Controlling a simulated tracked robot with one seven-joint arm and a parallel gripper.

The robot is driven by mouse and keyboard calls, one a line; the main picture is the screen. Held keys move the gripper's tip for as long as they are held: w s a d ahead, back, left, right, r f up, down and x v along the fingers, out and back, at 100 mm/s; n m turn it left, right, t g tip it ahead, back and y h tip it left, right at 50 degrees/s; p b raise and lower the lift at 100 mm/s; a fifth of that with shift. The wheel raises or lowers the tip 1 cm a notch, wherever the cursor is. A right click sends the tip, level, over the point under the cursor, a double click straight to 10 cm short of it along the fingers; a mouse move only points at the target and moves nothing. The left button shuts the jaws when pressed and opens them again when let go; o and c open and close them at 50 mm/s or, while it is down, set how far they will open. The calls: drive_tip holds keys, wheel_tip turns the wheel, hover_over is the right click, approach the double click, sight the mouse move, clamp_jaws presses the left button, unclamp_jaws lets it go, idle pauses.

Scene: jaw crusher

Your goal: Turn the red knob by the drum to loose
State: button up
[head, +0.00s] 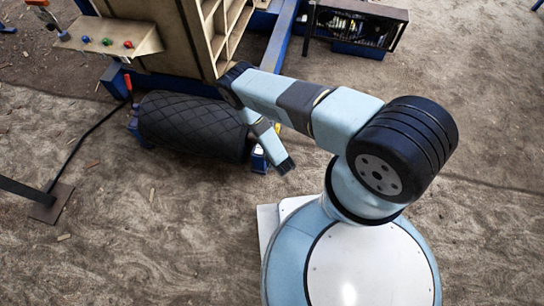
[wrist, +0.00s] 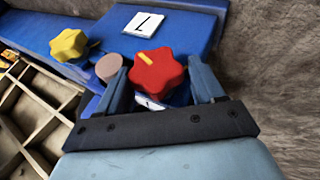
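The red knob (wrist: 157,72) is a lobed, star-like knob with a short yellow mark on its top, pointing to the upper left in the wrist view. My gripper (wrist: 160,80) is open, with one blue finger at each side of the knob. A gap shows on the right; on the left the finger is close, and I cannot tell whether it touches. A white label partly shows below the knob, mostly hidden. In the head view the black quilted drum (head: 195,126) lies beside my forearm; the knob and my fingertips cannot be made out there.
In the wrist view a yellow knob (wrist: 69,43), a brownish round disc (wrist: 108,67) and a white card with a black mark (wrist: 144,24) are on or beside the blue frame (wrist: 185,25). A panel (head: 120,40) with coloured buttons stands behind the drum. Open ground lies in front.

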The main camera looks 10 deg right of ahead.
drive_tip(key=o, duration=0.4)
drive_tip(key=v, duration=1.3)
drive_tip(key=shift+s+r, duration=0.2)
drive_tip(key=shift+r, duration=0.05)
drive_tip(key=shift+d, duration=0.1)
